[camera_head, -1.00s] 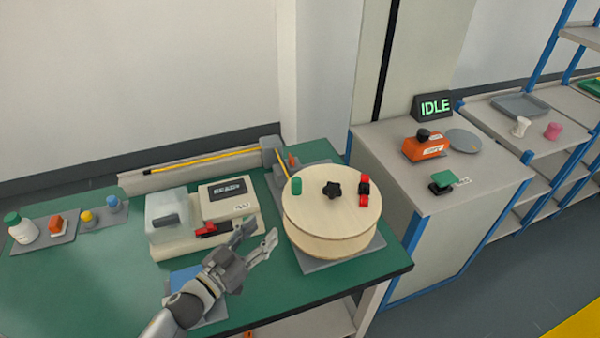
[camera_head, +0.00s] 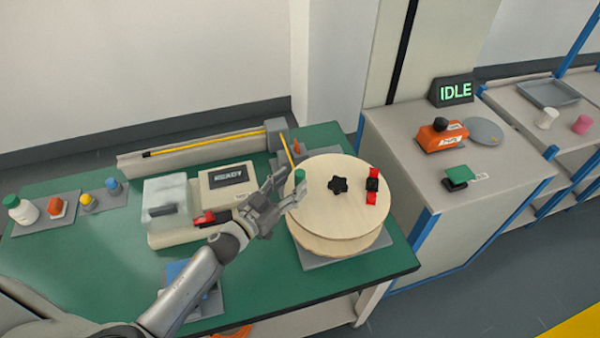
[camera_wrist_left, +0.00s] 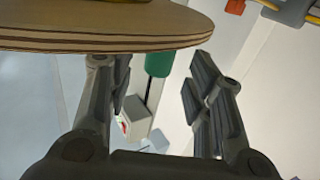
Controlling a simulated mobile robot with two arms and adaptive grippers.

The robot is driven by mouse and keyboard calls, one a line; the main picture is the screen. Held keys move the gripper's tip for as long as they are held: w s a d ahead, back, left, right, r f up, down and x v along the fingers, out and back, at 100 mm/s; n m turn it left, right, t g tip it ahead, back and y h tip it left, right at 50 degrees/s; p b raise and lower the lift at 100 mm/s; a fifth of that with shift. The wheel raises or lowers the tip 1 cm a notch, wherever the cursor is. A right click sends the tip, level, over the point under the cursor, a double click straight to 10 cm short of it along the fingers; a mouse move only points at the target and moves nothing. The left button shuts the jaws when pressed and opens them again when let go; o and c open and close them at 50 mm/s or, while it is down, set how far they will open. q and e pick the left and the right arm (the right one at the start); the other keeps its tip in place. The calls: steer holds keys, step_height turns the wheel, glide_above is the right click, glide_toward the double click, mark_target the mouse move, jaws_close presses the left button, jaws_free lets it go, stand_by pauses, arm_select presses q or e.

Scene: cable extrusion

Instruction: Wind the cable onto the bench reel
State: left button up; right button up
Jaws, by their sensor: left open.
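The bench reel (camera_head: 325,218) is a round wooden drum lying flat on a grey plate at the right of the green bench. Its top carries a black star knob (camera_head: 338,185), a green upright peg (camera_head: 299,176) near the left rim and a red-and-black clip (camera_head: 372,184) at the right. The yellow cable (camera_head: 205,143) lies along a grey channel at the back and runs down towards the reel. My left gripper (camera_head: 284,186) is open and empty at the reel's left edge, beside the green peg. In the left wrist view the green peg (camera_wrist_left: 159,63) shows between the open fingers (camera_wrist_left: 155,85).
A beige machine (camera_head: 228,190) with a clear cover and red lever stands left of the reel. A side cabinet (camera_head: 455,185) holds an orange device (camera_head: 440,136), a green-topped block and an IDLE display (camera_head: 455,91).

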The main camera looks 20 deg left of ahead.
mark_target(296, 179)
arm_select(q)
steer(key=x, duration=0.3)
steer(key=shift+w+d, duration=0.1)
steer(key=shift+w, duration=0.05)
steer(key=shift+w+d, duration=0.15)
steer(key=shift+w, duration=0.15)
steer(key=shift+c, duration=0.9)
jaws_close()
arm_select(e)
steer(key=shift+w+a+r, duration=0.1)
steer(key=shift+w+r, duration=0.2)
steer(key=shift+w, duration=0.5)
